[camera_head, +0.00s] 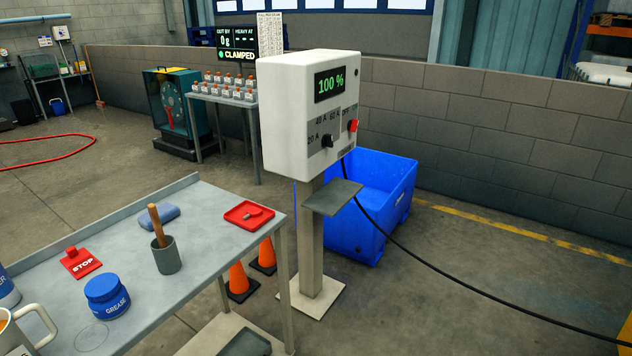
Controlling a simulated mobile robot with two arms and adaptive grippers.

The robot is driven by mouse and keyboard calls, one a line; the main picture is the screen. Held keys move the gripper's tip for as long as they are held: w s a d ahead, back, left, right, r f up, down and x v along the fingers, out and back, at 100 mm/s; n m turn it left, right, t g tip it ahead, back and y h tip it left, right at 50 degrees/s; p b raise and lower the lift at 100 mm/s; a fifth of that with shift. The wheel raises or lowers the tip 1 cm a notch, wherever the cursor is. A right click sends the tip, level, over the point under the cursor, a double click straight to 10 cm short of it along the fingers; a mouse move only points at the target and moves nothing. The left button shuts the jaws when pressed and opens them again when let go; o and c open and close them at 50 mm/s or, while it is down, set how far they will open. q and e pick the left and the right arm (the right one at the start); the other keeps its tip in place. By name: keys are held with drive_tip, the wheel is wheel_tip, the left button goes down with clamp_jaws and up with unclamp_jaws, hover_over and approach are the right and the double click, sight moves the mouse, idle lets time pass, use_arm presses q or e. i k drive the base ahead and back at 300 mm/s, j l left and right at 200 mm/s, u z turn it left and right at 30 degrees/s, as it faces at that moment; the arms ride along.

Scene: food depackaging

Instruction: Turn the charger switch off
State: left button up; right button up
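The charger (290,115) is a white box on a grey post at the picture's centre. Its display (330,84) reads 100 % in green. On the grey panel below are a black knob (327,141), with 20 A, 40 A and 60 A marks around it, and a small red switch (353,126) to its right. The lettering by the switch is small, and I cannot tell the switch's position for certain. A small grey shelf (332,197) sticks out below the box. Neither of my grippers is in view.
A grey workbench (215,205) at the left holds a grease jar (107,297), a brush pot (166,257), a red tray (249,214) and a mug. A black cable (440,266) runs right. Orange cones (238,278) and a blue bin (400,200) stand beside the post.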

sight(353, 124)
drive_tip(key=i+u, duration=0.1)
drive_tip(key=u, duration=0.4)
drive_tip(key=i+l+u, duration=0.25)
drive_tip(key=i+l, duration=0.15)
drive_tip(key=i+l+u, duration=0.25)
drive_tip(key=i+l, duration=0.15)
drive_tip(key=i+l+u, duration=0.2)
drive_tip(key=l, duration=0.45)
drive_tip(key=i, duration=0.1)
